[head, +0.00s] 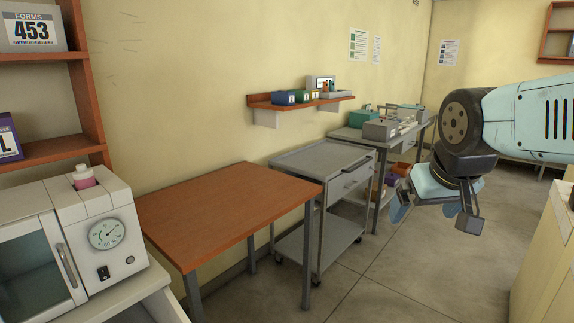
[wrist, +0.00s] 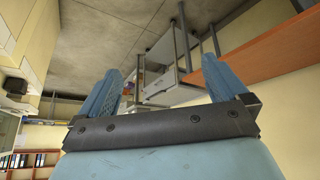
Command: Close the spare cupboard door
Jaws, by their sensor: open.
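I cannot make out a spare cupboard door in either view. My gripper (head: 436,207) hangs in the air at the right of the head view, over the open floor, with its jaws apart and nothing between them. In the wrist view its two blue fingers (wrist: 162,75) stand apart, with floor and a grey cart behind them. A white incubator (head: 70,205) with a glass-fronted door (head: 38,265) and a grey handle stands at the left, far from my gripper; this door looks shut.
A wooden-topped table (head: 230,205) and a grey wheeled cart (head: 325,158) stand along the left wall. A grey bench (head: 425,125) with equipment is farther back. A pale counter (head: 545,255) borders the right. The floor (head: 400,270) between is clear.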

